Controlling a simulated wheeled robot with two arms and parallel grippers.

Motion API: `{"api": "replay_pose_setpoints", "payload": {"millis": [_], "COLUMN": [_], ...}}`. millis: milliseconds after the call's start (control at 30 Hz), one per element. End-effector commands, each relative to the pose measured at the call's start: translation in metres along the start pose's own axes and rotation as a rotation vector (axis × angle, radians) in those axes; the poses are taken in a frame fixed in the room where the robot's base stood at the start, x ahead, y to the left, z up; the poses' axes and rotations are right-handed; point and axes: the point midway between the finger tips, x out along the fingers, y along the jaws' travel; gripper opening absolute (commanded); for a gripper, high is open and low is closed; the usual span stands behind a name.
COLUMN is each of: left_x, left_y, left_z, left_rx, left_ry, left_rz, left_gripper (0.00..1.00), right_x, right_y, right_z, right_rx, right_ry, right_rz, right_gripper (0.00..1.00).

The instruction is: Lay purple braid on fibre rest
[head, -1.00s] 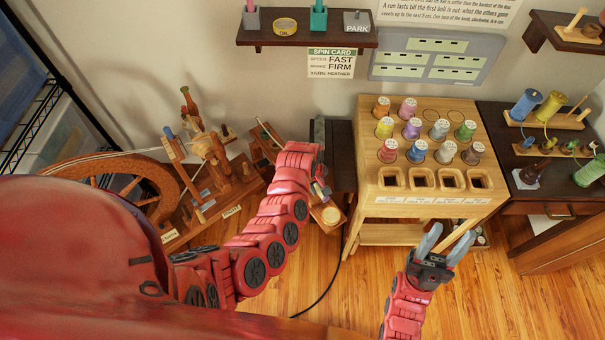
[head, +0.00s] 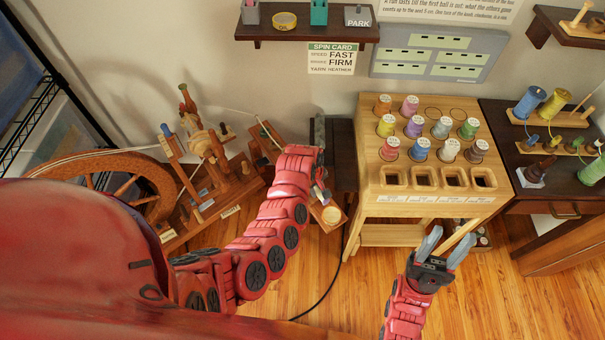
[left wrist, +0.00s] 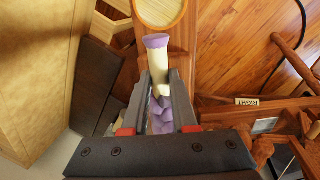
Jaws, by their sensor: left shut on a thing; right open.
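The purple braid (left wrist: 161,110) is between the fingers of my left gripper (left wrist: 168,80), with a pale band around its middle and a purple end sticking out past the fingertips. In the head view, my left gripper (head: 321,178) is partly hidden by its own arm, and only a bit of the purple braid (head: 321,198) shows. A wooden piece with a round cream top (head: 332,215), seemingly the fibre rest, lies just below the gripper; its round top (left wrist: 158,10) is just beyond the braid's end in the wrist view. My right gripper (head: 445,249) is open and empty.
A spinning wheel (head: 110,185) with wooden posts stands at the left. A wooden rack table (head: 372,170) with several coloured spools stands right of my left gripper. A dark cabinet (head: 530,205) stands at the right. A black cable crosses the floor. A wall shelf (head: 305,32) is above.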

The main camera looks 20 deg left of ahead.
Motion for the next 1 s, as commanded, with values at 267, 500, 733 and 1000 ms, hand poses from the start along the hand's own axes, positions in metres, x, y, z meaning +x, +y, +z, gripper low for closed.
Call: {"api": "replay_pose_setpoints", "payload": {"millis": [267, 500, 733, 1000], "left_x": [0.001, 0.001, 0.001, -0.018], "left_y": [0.000, 0.000, 0.000, 0.002], "left_z": [0.000, 0.000, 0.000, -0.001], "left_rx": [0.000, 0.000, 0.000, 0.001], "left_ry": [0.000, 0.000, 0.000, 0.005], "left_rz": [0.000, 0.000, 0.000, 0.004], "left_gripper": [0.32, 0.61, 0.61, 0.61], "right_x": [-0.002, -0.002, -0.002, -0.005], "right_y": [0.000, 0.000, 0.000, 0.000], "right_z": [0.000, 0.000, 0.000, 0.001], "right_rx": [0.000, 0.000, 0.000, 0.000], "right_ry": [0.000, 0.000, 0.000, 0.000], "right_rz": [0.000, 0.000, 0.000, 0.000], "right_gripper": [0.50, 0.50, 0.50, 0.50]}}
